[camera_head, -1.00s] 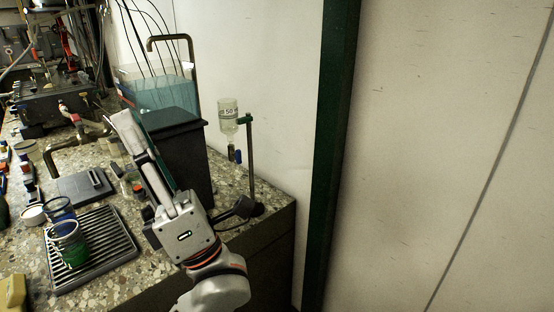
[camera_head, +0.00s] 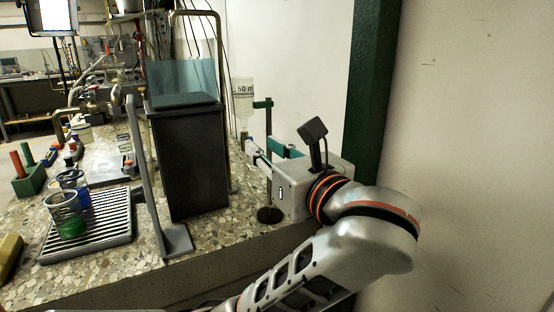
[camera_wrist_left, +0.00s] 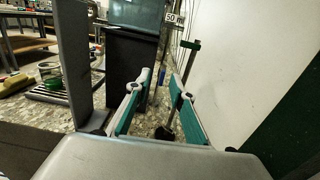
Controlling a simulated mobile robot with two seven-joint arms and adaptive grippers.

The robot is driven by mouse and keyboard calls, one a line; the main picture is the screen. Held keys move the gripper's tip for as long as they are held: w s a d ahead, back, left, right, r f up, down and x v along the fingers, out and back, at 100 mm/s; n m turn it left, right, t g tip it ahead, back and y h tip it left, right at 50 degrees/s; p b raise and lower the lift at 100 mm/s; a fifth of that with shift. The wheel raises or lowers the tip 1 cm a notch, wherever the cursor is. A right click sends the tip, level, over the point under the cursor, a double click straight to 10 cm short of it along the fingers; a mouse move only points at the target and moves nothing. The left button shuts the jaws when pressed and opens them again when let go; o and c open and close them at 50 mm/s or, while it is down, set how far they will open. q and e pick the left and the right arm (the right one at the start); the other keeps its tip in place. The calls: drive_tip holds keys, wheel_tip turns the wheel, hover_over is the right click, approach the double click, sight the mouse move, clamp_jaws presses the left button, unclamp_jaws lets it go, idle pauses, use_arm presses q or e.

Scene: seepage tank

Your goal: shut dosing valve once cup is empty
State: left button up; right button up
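The dosing cup (camera_head: 243,98), a clear vessel marked with "50", hangs on a thin stand with a green clamp (camera_head: 262,104) beside the wall. Its liquid level cannot be told now. A small blue piece, seemingly the valve handle (camera_wrist_left: 160,77), shows below the cup in the left wrist view; in the head view my gripper hides that area. My left gripper (camera_head: 268,150) is in front of the stand, below the cup. Its green-padded fingers are spread, and in the left wrist view (camera_wrist_left: 158,105) the stand's pole shows beyond the gap. My right gripper is not in view.
A dark box (camera_head: 186,160) stands left of the stand, with a grey upright bar (camera_head: 147,180) in front. A slatted tray (camera_head: 98,232) holds a glass with green liquid (camera_head: 67,222) and a blue-tinted glass. The wall and a green post (camera_head: 372,80) bound the right side.

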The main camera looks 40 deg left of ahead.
use_arm(q)
drive_tip(key=w+f+b+x, duration=0.1)
drive_tip(key=b+x, duration=0.1)
drive_tip(key=x, duration=0.5)
drive_tip(key=shift+a+f, duration=0.2)
drive_tip(key=shift+f, duration=0.1)
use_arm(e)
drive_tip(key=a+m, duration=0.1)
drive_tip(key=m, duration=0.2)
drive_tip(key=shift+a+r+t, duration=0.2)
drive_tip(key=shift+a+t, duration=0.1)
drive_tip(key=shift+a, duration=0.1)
use_arm(q)
drive_tip(key=shift+w, duration=0.15)
clamp_jaws()
